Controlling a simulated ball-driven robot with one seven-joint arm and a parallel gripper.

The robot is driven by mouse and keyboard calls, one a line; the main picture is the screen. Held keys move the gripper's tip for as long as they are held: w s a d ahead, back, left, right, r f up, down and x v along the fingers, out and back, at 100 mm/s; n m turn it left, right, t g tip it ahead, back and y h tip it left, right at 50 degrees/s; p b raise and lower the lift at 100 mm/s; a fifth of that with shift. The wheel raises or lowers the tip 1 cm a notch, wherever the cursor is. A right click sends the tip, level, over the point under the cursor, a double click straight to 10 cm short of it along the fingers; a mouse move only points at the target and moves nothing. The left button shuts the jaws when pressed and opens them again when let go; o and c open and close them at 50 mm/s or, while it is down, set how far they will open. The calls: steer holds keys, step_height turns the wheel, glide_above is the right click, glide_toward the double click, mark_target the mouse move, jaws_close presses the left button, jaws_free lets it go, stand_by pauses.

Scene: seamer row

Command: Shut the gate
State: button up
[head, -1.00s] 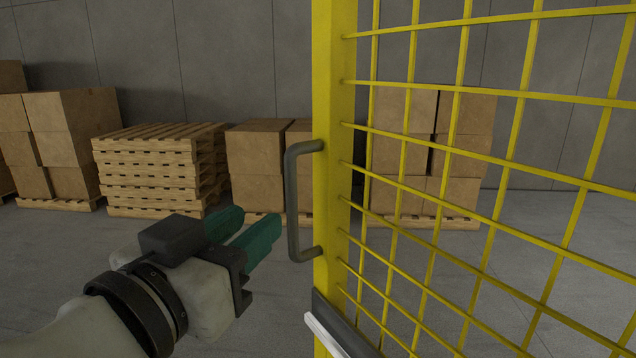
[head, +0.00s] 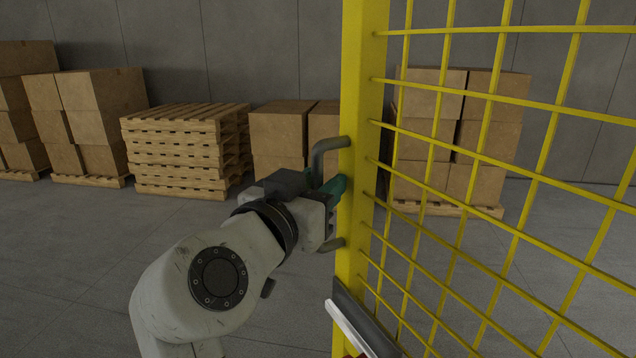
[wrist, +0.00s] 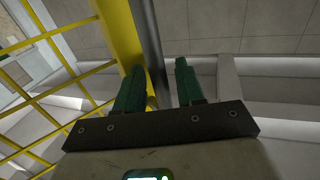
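The gate is a yellow frame with wire mesh (head: 362,90), at the right in the head view. A grey D-shaped handle (head: 327,147) stands out from its upright edge post; the handle's middle is hidden behind my gripper. My gripper (head: 335,188) is at the handle, its green fingers pointing at the post. In the wrist view my gripper (wrist: 160,68) has its two fingers apart. The dark handle bar (wrist: 150,40) runs between them, closer to the left finger, with a gap to the right finger. The yellow post (wrist: 119,30) is beside the left finger.
A grey and white fitting (head: 358,320) sits low on the gate's edge. A pallet stack (head: 185,150) and cartons on pallets (head: 100,120) stand along the back wall. More cartons (head: 455,140) show through the mesh. The floor left of the gate is clear.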

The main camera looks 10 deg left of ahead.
jaws_close()
stand_by(0.5)
